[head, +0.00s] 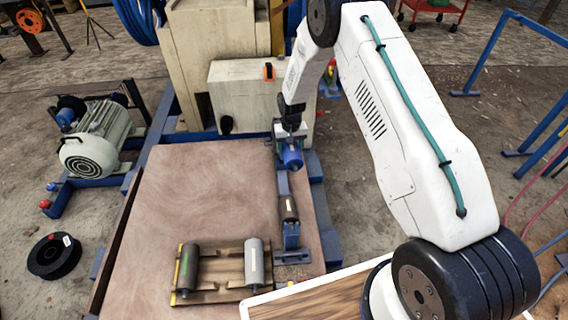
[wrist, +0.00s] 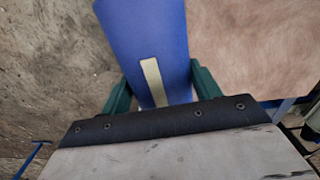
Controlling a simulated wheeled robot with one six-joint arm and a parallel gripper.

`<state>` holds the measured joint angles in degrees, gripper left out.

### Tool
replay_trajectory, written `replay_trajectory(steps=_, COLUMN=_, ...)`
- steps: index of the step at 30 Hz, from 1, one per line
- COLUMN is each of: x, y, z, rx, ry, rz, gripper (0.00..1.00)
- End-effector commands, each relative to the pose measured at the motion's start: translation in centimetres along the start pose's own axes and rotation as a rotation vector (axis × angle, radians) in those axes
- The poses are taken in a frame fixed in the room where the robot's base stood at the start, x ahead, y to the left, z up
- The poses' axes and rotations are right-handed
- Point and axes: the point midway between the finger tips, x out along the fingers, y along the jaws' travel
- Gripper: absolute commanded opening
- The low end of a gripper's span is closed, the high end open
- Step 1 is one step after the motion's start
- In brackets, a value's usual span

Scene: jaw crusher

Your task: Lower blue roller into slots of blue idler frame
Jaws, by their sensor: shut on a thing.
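The blue roller (head: 291,155) is in my gripper (head: 290,143), over the far right part of the brown conveyor belt. In the wrist view, the blue roller (wrist: 150,40) bears a pale strip and sits between the green fingers of my gripper (wrist: 160,88), which are shut on it. The blue idler frame (head: 291,240) stands along the right side of the belt, running from below the roller toward the front. A dark brownish roller (head: 289,208) sits in the frame. I cannot tell whether the blue roller touches the frame; the slots near it are hidden.
A wooden rack (head: 222,270) at the belt's front holds a dark roller with a green stripe (head: 188,268) and a grey roller (head: 254,262). A pale machine block (head: 240,95) stands behind the roller. The belt's left and middle (head: 195,190) are clear.

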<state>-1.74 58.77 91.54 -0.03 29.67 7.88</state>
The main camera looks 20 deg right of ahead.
Motion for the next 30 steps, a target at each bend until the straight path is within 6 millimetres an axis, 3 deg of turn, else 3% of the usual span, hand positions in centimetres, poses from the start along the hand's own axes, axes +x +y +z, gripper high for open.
replay_trajectory(steps=1, x=1.9, y=-0.3, z=-0.9, rx=0.008, ry=-0.001, rz=0.000, gripper=0.10)
replay_trajectory(steps=6, x=7.1, y=-1.1, z=-3.0, rx=0.043, ry=0.000, rz=0.000, gripper=0.10)
replay_trajectory(steps=13, x=12.1, y=-1.6, z=-4.3, rx=0.077, ry=0.001, rz=0.000, gripper=0.10)
replay_trajectory(steps=18, x=13.5, y=-1.6, z=-4.7, rx=0.088, ry=0.002, rz=-0.001, gripper=0.10)
replay_trajectory(steps=30, x=13.6, y=-1.6, z=-4.7, rx=0.090, ry=0.002, rz=-0.001, gripper=0.10)
